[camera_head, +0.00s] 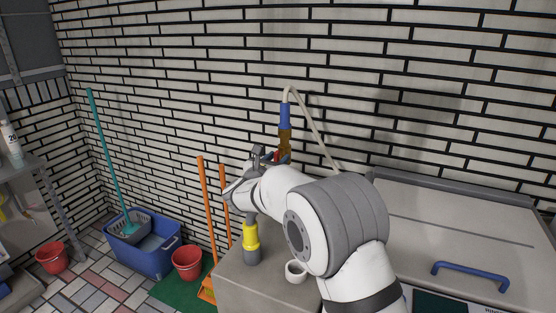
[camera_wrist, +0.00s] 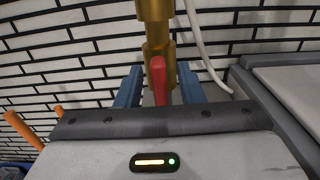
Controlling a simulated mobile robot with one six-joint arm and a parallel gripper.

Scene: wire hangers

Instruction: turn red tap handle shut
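The red tap handle (camera_wrist: 158,80) hangs below the brass tap body (camera_wrist: 155,28) in the wrist view. My gripper (camera_wrist: 159,86) is open, with one blue-grey finger on each side of the handle. A gap shows between each finger and the handle. In the head view the brass tap (camera_head: 285,142) is on the brick wall under a blue connector (camera_head: 285,116). My gripper (camera_head: 268,157) is right at the tap there, and my arm hides most of the handle.
A pale hose (camera_head: 315,125) runs from the connector down to the right. A yellow and grey bottle (camera_head: 251,240) and a white mug (camera_head: 296,271) stand on the grey counter (camera_head: 250,288) below my arm. Orange-handled tools (camera_head: 206,200) lean at the left.

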